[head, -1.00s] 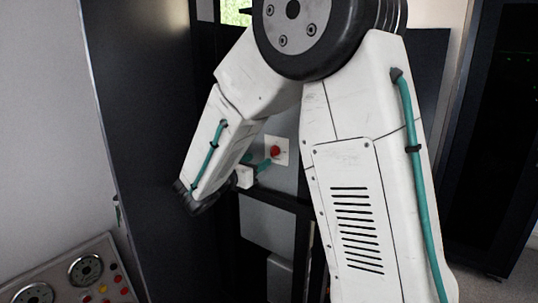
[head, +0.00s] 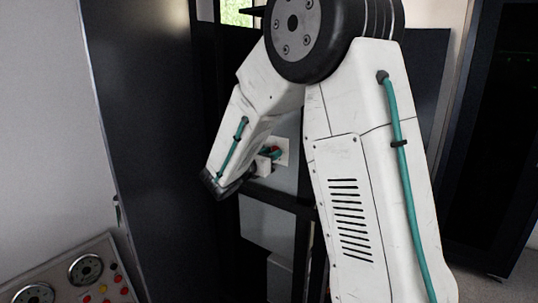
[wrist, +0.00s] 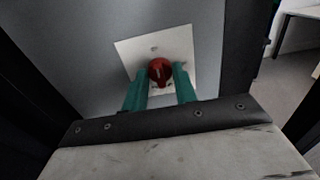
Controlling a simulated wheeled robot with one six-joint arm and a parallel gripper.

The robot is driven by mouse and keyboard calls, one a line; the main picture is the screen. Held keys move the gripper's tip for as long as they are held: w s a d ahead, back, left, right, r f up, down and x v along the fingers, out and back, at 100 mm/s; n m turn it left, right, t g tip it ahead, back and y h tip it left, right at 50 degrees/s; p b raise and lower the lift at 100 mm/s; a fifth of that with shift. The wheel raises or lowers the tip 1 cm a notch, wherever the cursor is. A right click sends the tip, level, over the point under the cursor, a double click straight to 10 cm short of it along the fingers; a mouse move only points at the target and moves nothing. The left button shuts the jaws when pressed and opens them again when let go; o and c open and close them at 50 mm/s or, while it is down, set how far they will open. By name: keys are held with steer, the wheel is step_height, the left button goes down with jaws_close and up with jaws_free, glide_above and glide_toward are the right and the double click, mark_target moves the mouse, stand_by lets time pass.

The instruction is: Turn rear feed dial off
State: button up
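The rear feed dial (wrist: 160,71) is a red round knob with a pale mark on it, set on a white square plate (wrist: 181,40) on a grey panel. In the head view the plate (head: 283,146) shows beside my arm, and the dial is mostly hidden. My gripper (wrist: 161,76) has two teal fingers, one on each side of the dial, with the dial between their tips. The left fingertip looks close to the knob. I cannot tell whether the fingers touch it. The fingers are spread apart.
A dark cabinet door (head: 150,150) stands to the left of my arm. A control panel with gauges and coloured buttons (head: 85,275) is at the lower left. In the wrist view a dark frame edge (wrist: 250,60) borders the panel on the right.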

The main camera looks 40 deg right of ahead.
steer(key=shift+c, duration=0.6)
steer(key=shift+m, duration=0.3)
steer(key=m, duration=1.7)
steer(key=shift+s+f, duration=0.1)
steer(key=shift+m, duration=0.3)
steer(key=o, duration=1)
